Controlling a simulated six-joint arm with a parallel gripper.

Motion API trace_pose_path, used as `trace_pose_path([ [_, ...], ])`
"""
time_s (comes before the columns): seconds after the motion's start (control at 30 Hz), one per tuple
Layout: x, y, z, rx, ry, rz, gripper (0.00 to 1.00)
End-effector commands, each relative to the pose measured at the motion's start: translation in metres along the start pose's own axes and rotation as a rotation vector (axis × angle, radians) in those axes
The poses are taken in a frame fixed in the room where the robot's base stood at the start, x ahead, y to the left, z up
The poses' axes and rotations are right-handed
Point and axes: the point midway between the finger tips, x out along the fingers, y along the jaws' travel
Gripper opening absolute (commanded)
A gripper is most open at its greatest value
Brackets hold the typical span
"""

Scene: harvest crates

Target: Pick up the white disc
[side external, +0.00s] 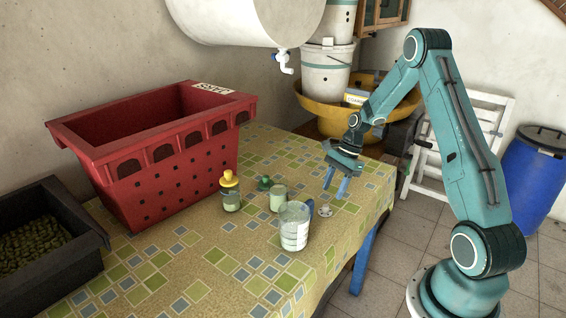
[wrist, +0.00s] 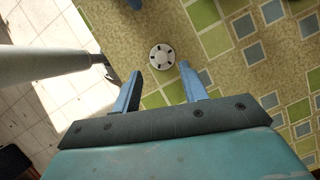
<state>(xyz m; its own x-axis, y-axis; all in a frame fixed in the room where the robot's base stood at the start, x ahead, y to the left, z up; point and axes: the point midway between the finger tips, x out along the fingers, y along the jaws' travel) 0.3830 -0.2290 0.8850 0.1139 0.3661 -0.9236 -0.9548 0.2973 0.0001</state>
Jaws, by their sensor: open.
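The white disc (wrist: 162,57) lies flat on the patterned tablecloth in the wrist view. It is round, with small dark marks near its rim. In the side external view the disc (side external: 325,211) is small, near the table's right side, just right of the clear measuring jug. My gripper (side external: 337,190) is above the table over the disc's area, with its blue fingers pointing down. In the wrist view my gripper (wrist: 158,82) has its fingers apart and nothing between them. The disc shows just beyond the fingertips, between their lines.
A clear jug (side external: 294,228), a yellow-capped bottle (side external: 230,192) and a small jar (side external: 278,198) stand left of the disc. A green item (side external: 264,183) is behind them. A red crate (side external: 170,150) and a dark crate (side external: 75,215) are at left. A white tank (side external: 240,20) hangs above.

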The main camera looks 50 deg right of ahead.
Motion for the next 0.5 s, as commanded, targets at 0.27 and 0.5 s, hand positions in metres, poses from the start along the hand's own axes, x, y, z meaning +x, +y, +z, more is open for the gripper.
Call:
trace_pose_path([
  [0.27, 0.006, 0.000, 0.000, -0.001, 0.001, 0.000, 0.43],
  [0.5, 0.019, 0.000, -0.001, 0.000, 0.000, 0.003, 0.43],
])
